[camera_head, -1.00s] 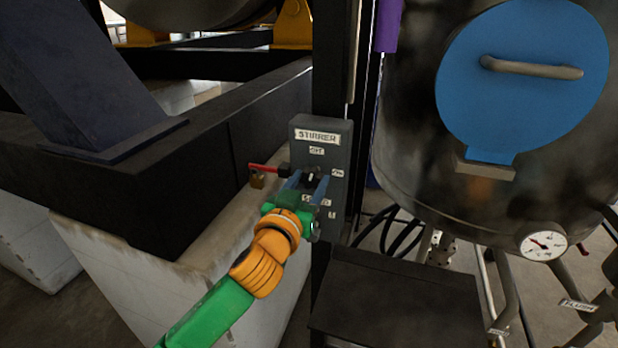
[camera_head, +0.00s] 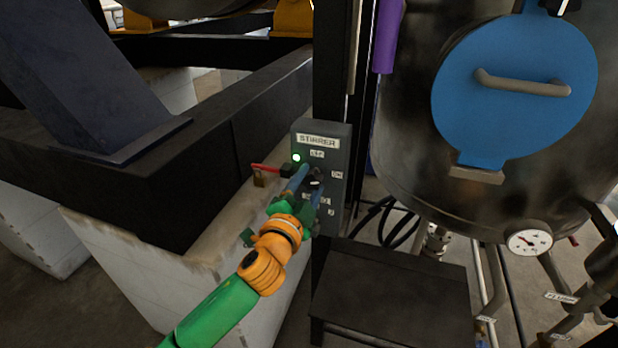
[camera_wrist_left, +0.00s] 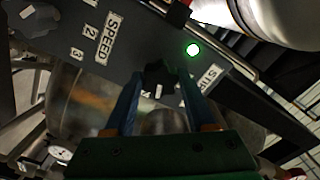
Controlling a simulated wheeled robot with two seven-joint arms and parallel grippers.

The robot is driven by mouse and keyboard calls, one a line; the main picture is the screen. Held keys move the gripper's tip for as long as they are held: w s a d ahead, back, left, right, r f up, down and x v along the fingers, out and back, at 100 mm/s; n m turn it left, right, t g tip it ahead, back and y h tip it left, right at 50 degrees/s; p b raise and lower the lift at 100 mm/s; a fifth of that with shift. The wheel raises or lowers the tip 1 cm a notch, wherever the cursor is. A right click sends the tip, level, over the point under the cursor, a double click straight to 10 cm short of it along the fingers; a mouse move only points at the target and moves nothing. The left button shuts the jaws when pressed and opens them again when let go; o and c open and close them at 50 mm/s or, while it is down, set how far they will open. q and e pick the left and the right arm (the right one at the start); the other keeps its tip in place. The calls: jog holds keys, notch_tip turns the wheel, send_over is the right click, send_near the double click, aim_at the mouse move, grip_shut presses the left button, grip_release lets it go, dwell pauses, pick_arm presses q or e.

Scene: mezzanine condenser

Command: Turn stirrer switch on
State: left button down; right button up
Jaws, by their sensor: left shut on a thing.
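The grey stirrer control box (camera_head: 337,155) hangs on a black post in the head view, with a label reading STIRRER at its top. Its dark knob (camera_head: 316,173) sits below the OFF label and left of the ON label. A green lamp (camera_head: 296,157) is lit on the box; it also glows in the left wrist view (camera_wrist_left: 193,49). My left gripper (camera_head: 310,182) is shut on the knob, its blue fingers tilted across it. The wrist view shows the knob (camera_wrist_left: 158,78) between the fingertips. The fingers partly hide the lower box. My right gripper is not in view.
A red-handled lever (camera_head: 265,167) with a padlock sits left of the box. A steel vessel with a blue round cover (camera_head: 510,110) and a gauge (camera_head: 529,242) stands at the right. A dark step (camera_head: 395,290) lies below. A black beam (camera_head: 120,190) runs at the left.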

pick_arm(q)
jog(key=shift+m+p, duration=0.7)
jog(key=shift+m, duration=1.2)
jog(key=shift+c, duration=1.2)
grip_release()
jog(key=b+v, duration=0.1)
jog(key=v, duration=0.6)
